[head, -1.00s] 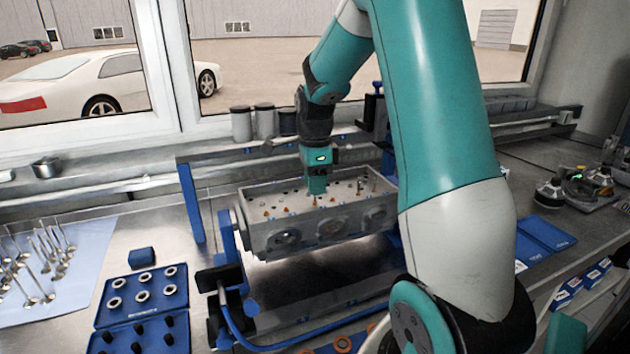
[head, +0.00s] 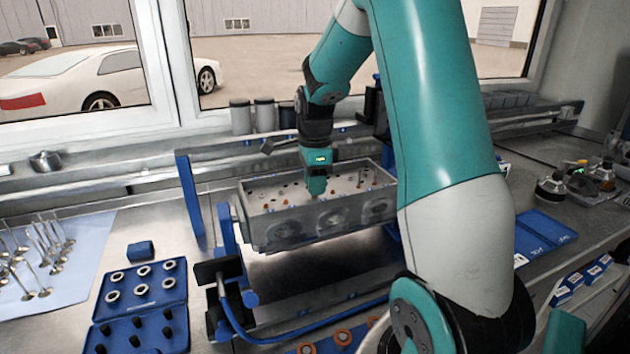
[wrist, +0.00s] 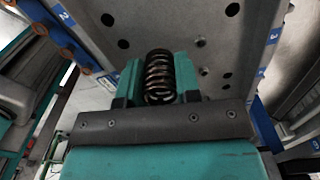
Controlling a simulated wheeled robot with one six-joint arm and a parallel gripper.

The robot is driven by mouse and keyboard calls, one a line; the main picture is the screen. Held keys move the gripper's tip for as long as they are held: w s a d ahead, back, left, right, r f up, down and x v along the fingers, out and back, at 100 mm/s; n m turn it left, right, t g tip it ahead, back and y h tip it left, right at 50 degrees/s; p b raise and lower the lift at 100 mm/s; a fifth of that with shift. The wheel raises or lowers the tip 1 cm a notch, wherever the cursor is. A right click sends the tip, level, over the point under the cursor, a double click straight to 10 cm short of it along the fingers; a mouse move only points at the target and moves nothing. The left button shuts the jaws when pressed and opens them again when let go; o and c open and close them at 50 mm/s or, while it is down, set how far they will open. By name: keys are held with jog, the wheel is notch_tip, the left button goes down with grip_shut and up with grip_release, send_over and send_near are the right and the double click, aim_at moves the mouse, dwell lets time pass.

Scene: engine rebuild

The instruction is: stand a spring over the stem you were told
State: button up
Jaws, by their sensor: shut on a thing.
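My gripper (head: 316,188) is over the middle of the grey cylinder head (head: 285,238), pointing down at its top. In the wrist view my gripper (wrist: 160,82) is shut on a dark coil spring (wrist: 159,76), which sits between the two teal fingers. The cylinder head also shows in the wrist view (wrist: 182,22), with round holes in its top. Small orange pieces and thin upright stems dot the top in the head view. The spring's lower end and any stem beneath it are hidden.
The head is held in a blue stand (head: 232,240). At left are a blue tray of rings (head: 140,312) and a light blue mat (head: 90,262) with several valves. Dark cylinders (head: 240,118) stand behind. A blue tray (head: 540,236) lies at right.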

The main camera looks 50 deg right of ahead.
jog(key=shift+f+b, duration=0.3)
jog(key=shift+f, duration=0.25)
jog(key=o, duration=1)
notch_tip(320, 180, up, 18)
jog(key=shift+f+b, duration=0.25)
jog(key=shift+b, duration=0.4)
